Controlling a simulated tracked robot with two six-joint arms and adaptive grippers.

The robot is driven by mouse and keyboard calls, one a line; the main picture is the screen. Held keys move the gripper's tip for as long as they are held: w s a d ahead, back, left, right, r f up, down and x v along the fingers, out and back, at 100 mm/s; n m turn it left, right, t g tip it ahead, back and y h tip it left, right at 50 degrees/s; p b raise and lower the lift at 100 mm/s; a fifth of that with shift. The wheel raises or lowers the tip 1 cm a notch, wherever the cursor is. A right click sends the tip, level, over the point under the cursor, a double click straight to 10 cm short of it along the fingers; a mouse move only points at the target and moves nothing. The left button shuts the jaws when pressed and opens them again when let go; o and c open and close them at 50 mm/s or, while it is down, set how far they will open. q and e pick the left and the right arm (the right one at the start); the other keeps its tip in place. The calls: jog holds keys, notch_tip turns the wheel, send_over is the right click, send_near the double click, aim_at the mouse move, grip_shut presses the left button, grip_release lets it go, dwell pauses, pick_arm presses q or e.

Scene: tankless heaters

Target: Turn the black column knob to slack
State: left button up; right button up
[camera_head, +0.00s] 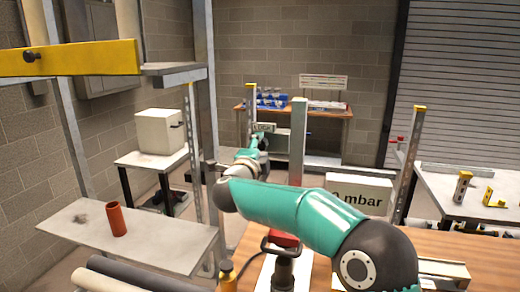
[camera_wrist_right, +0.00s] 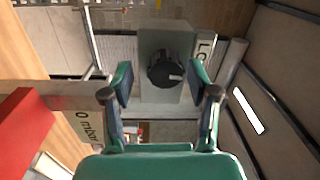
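The black knob (camera_wrist_right: 164,70) is round and sits on a pale grey-green column face (camera_wrist_right: 185,94) in the right wrist view. My right gripper (camera_wrist_right: 161,80) is open, with one finger on each side of the knob in that view. I cannot tell whether the fingers touch it. In the head view my right arm reaches away from the lower right, and its gripper (camera_head: 262,141) is small and far off, below a small lettered plate (camera_head: 263,127). The knob is not distinguishable there. Part of a lettered plate (camera_wrist_right: 204,47) also shows beside the knob. My left gripper is not in view.
An upright grey post (camera_head: 298,140) stands just right of the gripper. A yellow bar (camera_head: 70,58) crosses the upper left. An orange cylinder (camera_head: 117,219) stands on a grey shelf (camera_head: 170,240).

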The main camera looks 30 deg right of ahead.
jog(key=shift+s+d+r, duration=0.1)
jog(key=shift+r, duration=0.05)
jog(key=v, duration=1.2)
dwell(0.3)
